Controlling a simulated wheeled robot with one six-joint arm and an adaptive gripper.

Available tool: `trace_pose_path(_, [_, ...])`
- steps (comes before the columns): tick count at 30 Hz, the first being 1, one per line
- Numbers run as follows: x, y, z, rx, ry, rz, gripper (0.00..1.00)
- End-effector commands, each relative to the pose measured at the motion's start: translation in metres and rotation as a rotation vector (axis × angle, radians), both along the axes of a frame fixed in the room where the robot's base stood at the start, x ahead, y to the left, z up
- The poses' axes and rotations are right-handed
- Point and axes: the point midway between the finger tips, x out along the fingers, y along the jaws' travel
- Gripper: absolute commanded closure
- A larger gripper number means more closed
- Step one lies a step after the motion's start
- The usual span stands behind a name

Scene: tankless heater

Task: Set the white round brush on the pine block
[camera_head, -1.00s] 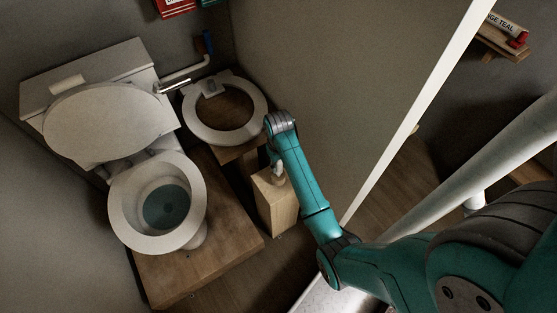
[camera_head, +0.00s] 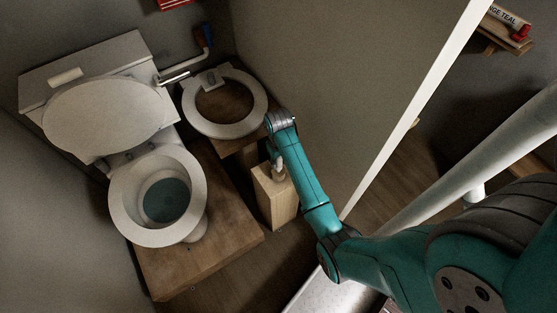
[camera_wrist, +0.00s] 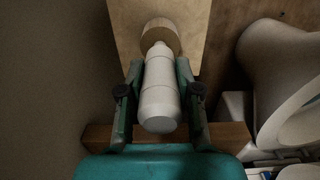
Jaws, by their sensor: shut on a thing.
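The white round brush (camera_wrist: 160,92) lies between the fingers of my gripper (camera_wrist: 160,70) in the wrist view. Its white bottle-shaped body points toward the camera, and a tan round head is at its far end. My gripper is shut on the white body. The pine block (camera_wrist: 198,22) is right behind the round head; I cannot tell whether they touch. In the head view the pine block (camera_head: 275,197) stands upright on the floor, with my gripper (camera_head: 275,160) over its top. The brush (camera_head: 279,173) shows there as a small pale shape, partly hidden by my arm.
A white toilet (camera_head: 158,205) stands on a wooden platform (camera_head: 212,240) to the left. A white toilet seat (camera_head: 225,128) lies on a wooden stand behind the block. A grey partition (camera_head: 330,90) rises close to the right of my arm.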

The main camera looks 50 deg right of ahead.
Motion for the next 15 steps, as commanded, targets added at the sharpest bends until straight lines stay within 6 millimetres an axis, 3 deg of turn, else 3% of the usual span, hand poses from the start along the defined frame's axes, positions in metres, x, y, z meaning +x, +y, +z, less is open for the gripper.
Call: trace_pose_path(15, [0.0002,-0.0001,-0.0068,0.000,0.000,0.000,1.00])
